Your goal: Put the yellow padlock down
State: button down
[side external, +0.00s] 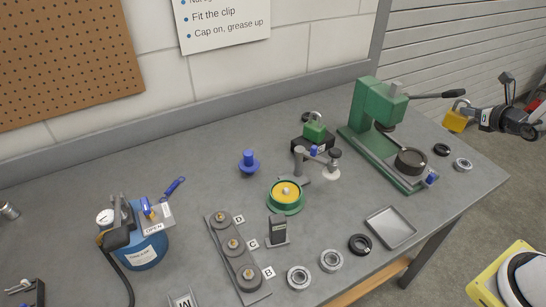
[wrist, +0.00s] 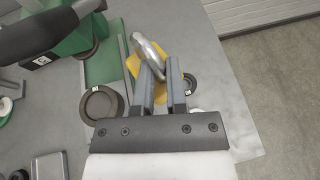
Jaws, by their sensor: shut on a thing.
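The yellow padlock (side external: 455,122) is held in the air near the right end of the grey workbench, to the right of the green press. My gripper (side external: 476,114) is shut on it. In the wrist view the silver shackle (wrist: 149,46) stands up at the fingertips of my gripper (wrist: 160,70). The padlock's yellow body (wrist: 132,66) is partly hidden behind the fingers. A green padlock (side external: 314,131) sits on a dark block (side external: 301,144) farther back on the bench.
The green press (side external: 365,135) stands just left of the gripper. A black ring (side external: 442,150) and a metal bearing (side external: 463,165) lie on the bench below the padlock. A metal tray (side external: 390,229) is nearer the front edge. Bench space right of the bearing is clear.

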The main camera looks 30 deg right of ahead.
jog(key=shift+w, duration=0.1)
jog(key=w+d+f, duration=0.7)
jog(key=w+f, duration=0.2)
jog(key=w, duration=0.2)
jog(key=shift+d, duration=0.25)
jog(key=shift+f, duration=0.15)
jog(key=shift+w+d+f, duration=0.1)
jog(key=shift+f, duration=0.8)
jog(key=shift+w+d+f, duration=0.1)
jog(key=shift+f, duration=0.8)
